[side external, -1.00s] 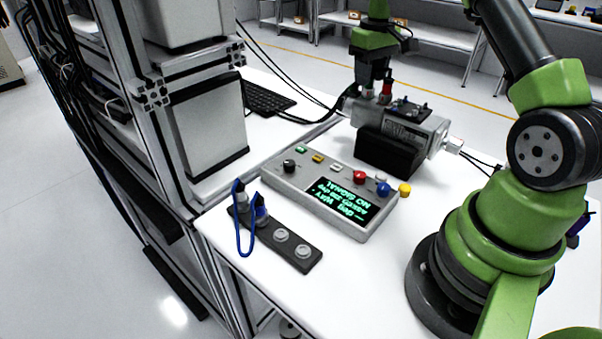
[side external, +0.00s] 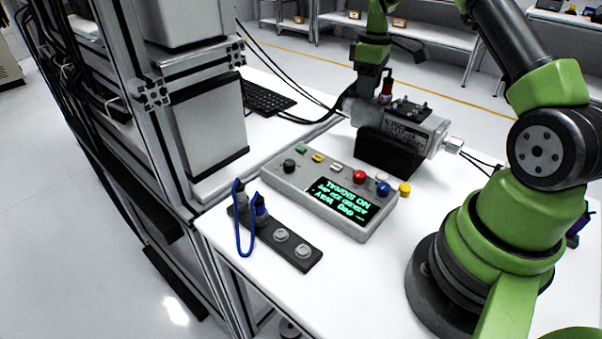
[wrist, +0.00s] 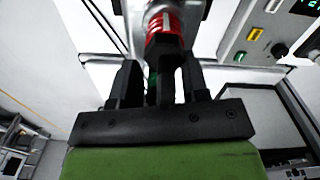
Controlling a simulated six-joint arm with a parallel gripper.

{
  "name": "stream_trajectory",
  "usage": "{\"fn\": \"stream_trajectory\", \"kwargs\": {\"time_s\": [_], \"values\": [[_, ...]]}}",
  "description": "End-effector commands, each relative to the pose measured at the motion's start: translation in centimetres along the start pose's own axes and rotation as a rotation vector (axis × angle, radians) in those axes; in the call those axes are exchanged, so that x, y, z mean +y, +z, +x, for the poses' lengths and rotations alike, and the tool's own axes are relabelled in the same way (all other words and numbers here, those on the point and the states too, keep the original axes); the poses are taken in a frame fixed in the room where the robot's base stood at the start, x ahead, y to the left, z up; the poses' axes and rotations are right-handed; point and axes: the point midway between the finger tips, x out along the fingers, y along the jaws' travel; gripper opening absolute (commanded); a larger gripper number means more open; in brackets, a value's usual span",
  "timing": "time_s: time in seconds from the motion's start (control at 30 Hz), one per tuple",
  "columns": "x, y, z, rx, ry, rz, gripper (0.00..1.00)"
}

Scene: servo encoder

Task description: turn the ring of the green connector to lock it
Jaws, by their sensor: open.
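The grey servo motor (side external: 418,133) lies in a black cradle (side external: 388,155) on the white table. A red-ringed connector (side external: 386,91) stands up from its far-left end; it also shows large in the wrist view (wrist: 165,27). A small green part (wrist: 153,80), apparently the green connector, shows between my gripper's black fingers, mostly hidden. My gripper (wrist: 160,76) is open, with one finger on each side of that part. I cannot tell whether the fingers touch it. In the side view my gripper (side external: 364,92) is at the motor's far-left end, beside the red-ringed connector, and hides the green one.
A grey control box (side external: 285,180) with coloured buttons and a screen reading "NO SIGNAL" stands in front of the motor. A black strip (side external: 298,254) with round sockets and blue-corded caps lies nearer. A keyboard (side external: 268,98) and cables lie behind left.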

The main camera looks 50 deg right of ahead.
Motion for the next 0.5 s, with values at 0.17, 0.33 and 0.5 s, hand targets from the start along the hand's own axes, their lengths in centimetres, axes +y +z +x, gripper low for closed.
{"fn": "stream_trajectory", "kwargs": {"time_s": [0.17,0.33,0.5], "values": [[0.0,0.0,-0.01,0.0,0.0,0.001,0.23],[0.0,0.0,-0.01,0.0,0.0,0.002,0.16],[0.0,0.0,-0.01,0.0,0.0,0.003,0.15]]}}
